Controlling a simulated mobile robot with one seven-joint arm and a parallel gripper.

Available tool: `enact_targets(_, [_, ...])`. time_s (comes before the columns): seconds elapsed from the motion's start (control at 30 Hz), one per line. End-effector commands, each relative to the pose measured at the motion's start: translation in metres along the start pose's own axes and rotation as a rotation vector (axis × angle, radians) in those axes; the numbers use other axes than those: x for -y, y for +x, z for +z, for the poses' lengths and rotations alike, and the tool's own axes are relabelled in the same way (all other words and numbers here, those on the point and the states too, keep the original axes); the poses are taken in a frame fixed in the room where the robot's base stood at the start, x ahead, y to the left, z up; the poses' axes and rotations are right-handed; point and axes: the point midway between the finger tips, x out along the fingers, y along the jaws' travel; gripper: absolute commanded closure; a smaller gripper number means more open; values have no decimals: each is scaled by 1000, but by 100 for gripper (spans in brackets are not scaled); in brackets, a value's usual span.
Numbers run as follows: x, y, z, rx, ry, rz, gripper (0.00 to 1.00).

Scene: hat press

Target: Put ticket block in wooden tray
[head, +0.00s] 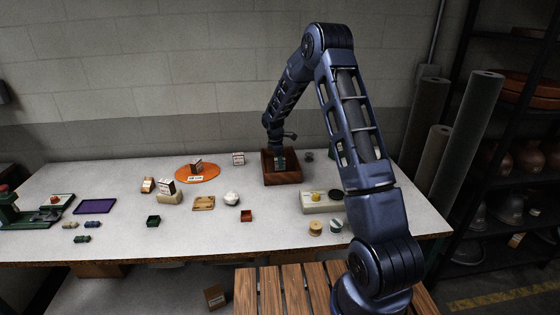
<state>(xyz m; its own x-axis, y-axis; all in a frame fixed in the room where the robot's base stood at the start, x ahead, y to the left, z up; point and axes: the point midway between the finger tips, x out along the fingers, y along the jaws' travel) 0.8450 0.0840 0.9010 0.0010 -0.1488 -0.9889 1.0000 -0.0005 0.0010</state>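A dark reddish-brown wooden tray (283,181), box-shaped, stands at the back of the table, right of centre. My gripper (279,163) points down at the tray's opening, with its tip at or just inside the rim. The fingers are small and dark, so I cannot tell whether they are open or hold anything. Several small white-and-brown blocks look like ticket blocks: one stands on an orange disc (196,165), one in a cream holder (167,186), one lies at the left (148,185), and one stands at the back (238,158). Which is the task's block is unclear.
A small light wooden piece (203,203), a white round pot (232,198) and small green (153,221) and orange (246,216) boxes lie mid-table. A cream block (318,203) lies front right of the tray. A purple mat (95,206) and green press (35,210) are left.

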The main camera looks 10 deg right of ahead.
Motion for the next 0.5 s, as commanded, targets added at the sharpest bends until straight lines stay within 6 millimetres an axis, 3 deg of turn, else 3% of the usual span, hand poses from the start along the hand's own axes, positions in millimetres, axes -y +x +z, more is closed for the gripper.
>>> enact_targets(0.3, [0, -2, 0, 0, 0, 0, 50])
enact_targets(0.5, [-1, -25, 1, -1, 1, 3, 50])
